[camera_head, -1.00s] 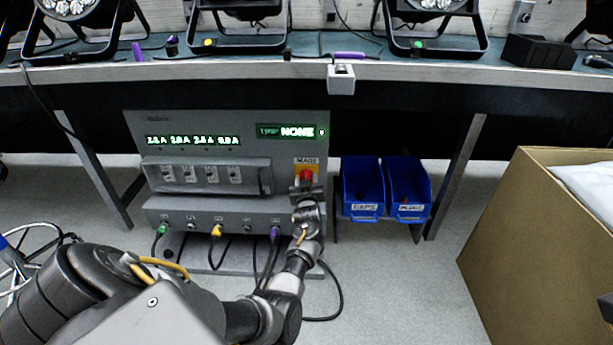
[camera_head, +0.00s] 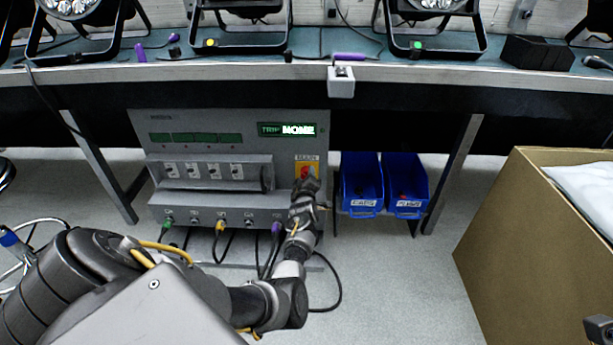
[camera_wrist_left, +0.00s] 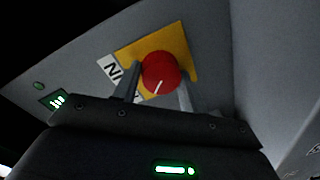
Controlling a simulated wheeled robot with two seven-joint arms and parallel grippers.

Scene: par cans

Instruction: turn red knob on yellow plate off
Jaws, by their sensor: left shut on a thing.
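The red knob (camera_head: 306,171) sits on the yellow plate (camera_head: 314,168) below the MAIN label, at the right of the grey power box (camera_head: 230,122). In the left wrist view the red knob (camera_wrist_left: 161,71) stands between my two fingers, its white mark pointing to the lower left of the picture. The yellow plate (camera_wrist_left: 178,38) shows behind it. My left gripper (camera_head: 305,181) is shut on the knob and hides its lower part in the head view. The four readouts (camera_head: 195,138) on the box are dark. The TRIP NONE display (camera_head: 287,129) is lit.
Cables hang from the sockets below the box. Two blue bins (camera_head: 361,187) stand just right of it, under the bench (camera_head: 250,70). A cardboard box (camera_head: 520,240) stands at the right. A small dark part shows at the lower right corner.

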